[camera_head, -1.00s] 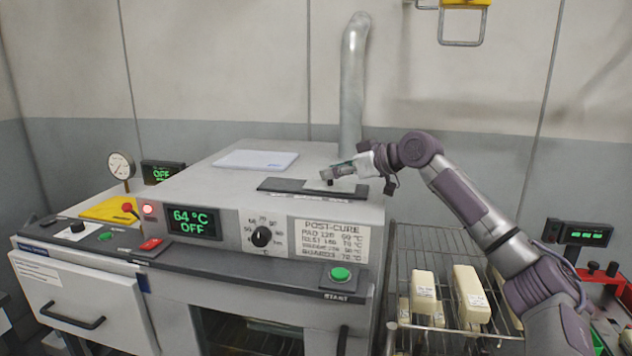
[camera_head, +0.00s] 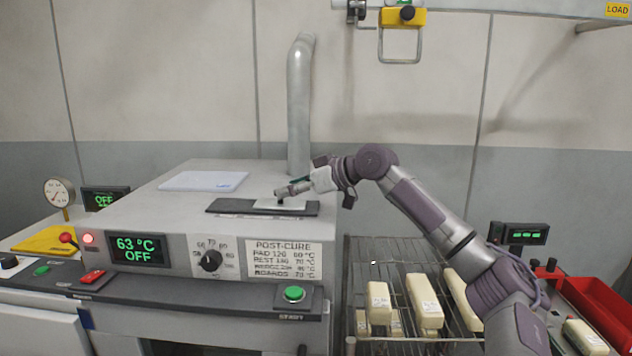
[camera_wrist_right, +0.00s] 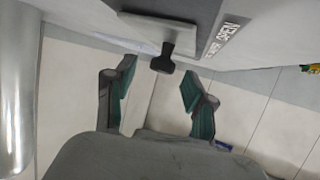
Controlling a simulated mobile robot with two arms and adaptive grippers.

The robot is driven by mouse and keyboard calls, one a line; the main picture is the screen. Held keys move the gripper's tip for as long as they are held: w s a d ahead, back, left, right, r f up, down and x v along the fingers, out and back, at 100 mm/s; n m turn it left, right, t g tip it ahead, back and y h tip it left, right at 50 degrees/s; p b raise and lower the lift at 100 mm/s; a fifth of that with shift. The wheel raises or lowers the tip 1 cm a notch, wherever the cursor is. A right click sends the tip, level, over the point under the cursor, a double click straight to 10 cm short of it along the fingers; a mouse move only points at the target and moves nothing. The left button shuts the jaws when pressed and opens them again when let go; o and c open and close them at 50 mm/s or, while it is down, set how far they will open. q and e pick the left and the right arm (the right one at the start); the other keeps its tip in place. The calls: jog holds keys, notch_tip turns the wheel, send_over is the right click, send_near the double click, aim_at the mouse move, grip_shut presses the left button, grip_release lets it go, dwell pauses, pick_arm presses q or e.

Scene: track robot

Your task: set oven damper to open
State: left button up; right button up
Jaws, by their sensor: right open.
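The oven (camera_head: 180,230) stands at the left with the dark damper track (camera_head: 228,207) on its top. A light grey slide plate (camera_head: 268,205) sits on the track, toward its right part. A small black knob (camera_head: 281,199) stands on the plate; in the wrist view the knob (camera_wrist_right: 164,57) shows close up. My right gripper (camera_head: 284,191) is at the knob, its teal-padded fingers (camera_wrist_right: 158,88) spread apart. In the wrist view the knob lies just beyond the gap between the fingertips; contact is not clear. An "OPEN" label (camera_wrist_right: 222,38) is beside the plate. My left gripper is out of view.
A pale sheet (camera_head: 204,181) lies on the oven top, left of the track. A metal duct pipe (camera_head: 300,105) rises behind it. A wire rack (camera_head: 385,265) with several cream blocks stands right of the oven. The oven display (camera_head: 138,249) reads 63 °C OFF.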

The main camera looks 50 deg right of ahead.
jog(key=v, duration=0.4)
jog(key=shift+s+d, duration=0.1)
jog(key=shift+s, duration=0.1)
jog(key=shift+v, duration=2.95)
